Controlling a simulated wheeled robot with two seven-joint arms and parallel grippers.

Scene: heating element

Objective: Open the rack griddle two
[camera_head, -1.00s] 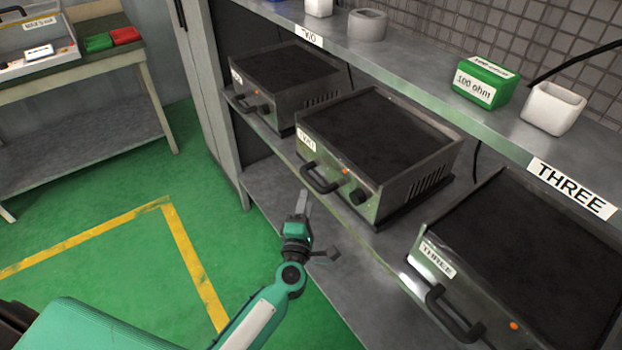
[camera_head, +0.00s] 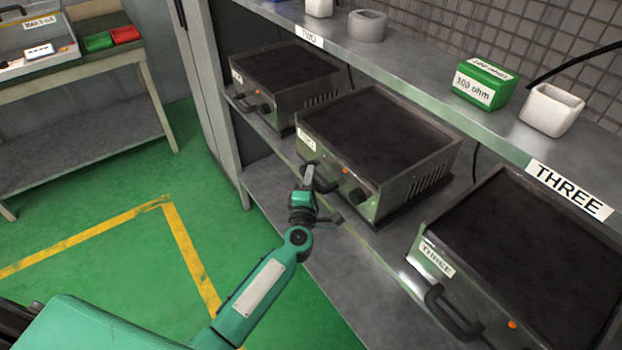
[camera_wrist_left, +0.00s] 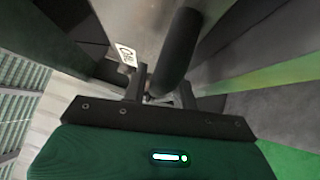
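Rack griddle two (camera_head: 375,135) is the middle of the griddles on the shelf. In the left wrist view the dark handle (camera_wrist_left: 178,52) reaches between the two fingers of my left gripper (camera_wrist_left: 172,92), which are apart. I cannot tell whether they touch it. My right gripper is not in view.
Another griddle (camera_head: 285,75) stands farther left, and griddle three (camera_head: 530,260) is at the lower right. The upper shelf (camera_head: 420,85) above them holds a green 100 ohm box (camera_head: 486,84) and white cups. Green floor (camera_head: 110,240) lies open at left.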

